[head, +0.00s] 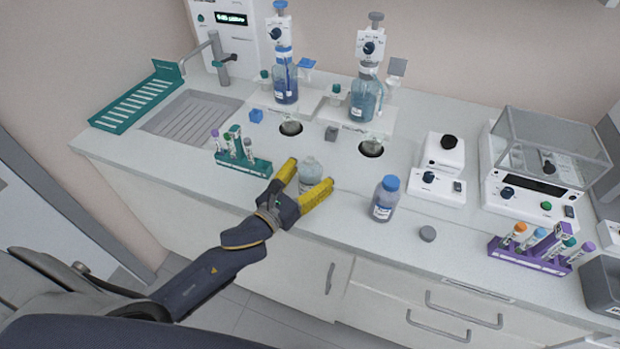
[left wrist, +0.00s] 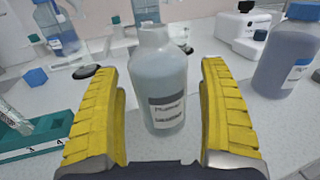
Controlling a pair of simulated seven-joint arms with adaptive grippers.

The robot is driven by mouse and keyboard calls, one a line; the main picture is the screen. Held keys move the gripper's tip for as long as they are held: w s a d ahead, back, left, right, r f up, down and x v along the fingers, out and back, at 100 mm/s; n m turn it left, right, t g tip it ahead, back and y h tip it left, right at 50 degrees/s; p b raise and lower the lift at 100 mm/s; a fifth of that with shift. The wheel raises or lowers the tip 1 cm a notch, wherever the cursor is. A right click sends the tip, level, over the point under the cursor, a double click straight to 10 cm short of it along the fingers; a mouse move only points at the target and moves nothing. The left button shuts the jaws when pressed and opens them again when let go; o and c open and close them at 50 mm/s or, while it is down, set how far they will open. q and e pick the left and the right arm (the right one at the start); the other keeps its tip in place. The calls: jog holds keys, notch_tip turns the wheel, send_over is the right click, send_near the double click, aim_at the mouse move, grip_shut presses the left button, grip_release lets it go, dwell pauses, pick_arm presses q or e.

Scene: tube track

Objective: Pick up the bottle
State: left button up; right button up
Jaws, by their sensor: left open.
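A clear bottle with a pale liquid, a white-and-grey label and an open neck (head: 309,171) stands upright on the white bench. My left gripper (head: 310,179) is open, with its yellow fingers on either side of this bottle. In the left wrist view the bottle (left wrist: 160,85) stands between the two fingers, with a visible gap on each side. A second bottle with a blue cap and bluish liquid (head: 384,200) stands to the right of the gripper. My right gripper is not in view.
A green tube rack (head: 243,163) stands close to the left of the gripper. Two dispenser bottles (head: 285,80) (head: 365,98) stand behind. Small devices fill the right side.

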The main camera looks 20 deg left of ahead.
pick_arm(q)
jog(key=shift+w, duration=0.15)
jog(key=c, duration=1.3)
jog(key=shift+r, duration=0.1)
jog(key=shift+c, duration=0.2)
